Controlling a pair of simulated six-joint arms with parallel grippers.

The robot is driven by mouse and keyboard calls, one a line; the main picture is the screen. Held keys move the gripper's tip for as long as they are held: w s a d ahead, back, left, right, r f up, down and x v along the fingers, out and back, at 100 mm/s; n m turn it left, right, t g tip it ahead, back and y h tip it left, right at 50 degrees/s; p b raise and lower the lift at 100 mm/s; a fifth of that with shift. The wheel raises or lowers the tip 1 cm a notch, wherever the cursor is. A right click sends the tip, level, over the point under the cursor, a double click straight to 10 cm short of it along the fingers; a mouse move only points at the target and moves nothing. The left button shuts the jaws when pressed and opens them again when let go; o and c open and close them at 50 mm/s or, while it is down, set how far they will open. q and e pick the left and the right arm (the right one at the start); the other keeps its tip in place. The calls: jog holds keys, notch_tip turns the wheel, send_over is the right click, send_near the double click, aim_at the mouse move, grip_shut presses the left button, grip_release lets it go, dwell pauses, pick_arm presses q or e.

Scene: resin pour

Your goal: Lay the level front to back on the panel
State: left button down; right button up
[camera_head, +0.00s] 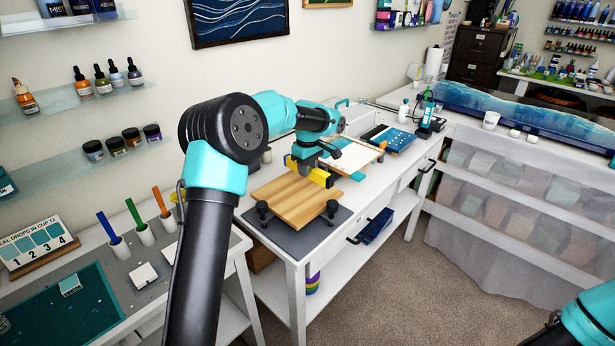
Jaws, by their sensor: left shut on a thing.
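The level (321,177) is a yellow bar over the back part of the wooden panel (288,204). It slants from upper left to lower right in the picture. My left gripper (308,165) is shut on the level near its middle and hides part of it. I cannot tell whether the level touches the panel. The panel is light brown with darker strips and sits on black supports over a dark grey mat (283,238). Part of my right arm shows at the bottom right, but its gripper is out of view.
Black knobs (332,208) stand at the panel's front corners. Behind the panel lie a framed white board (353,157) and a blue perforated tray (393,139). A side table at left holds cups with coloured sticks (138,225) and a teal mat (62,312).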

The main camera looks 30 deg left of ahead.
aim_at(307, 186)
pick_arm(q)
jog(key=shift+w, duration=0.1)
jog(key=shift+w+a, duration=0.15)
jog(key=shift+w, duration=0.1)
jog(key=shift+f, duration=1.75)
jog(key=shift+f, duration=0.55)
jog(key=c, duration=0.8)
grip_release()
jog(key=shift+c, duration=0.2)
jog(key=shift+r, duration=0.1)
notch_tip(307, 186, up, 13)
jog(key=shift+f, duration=0.1)
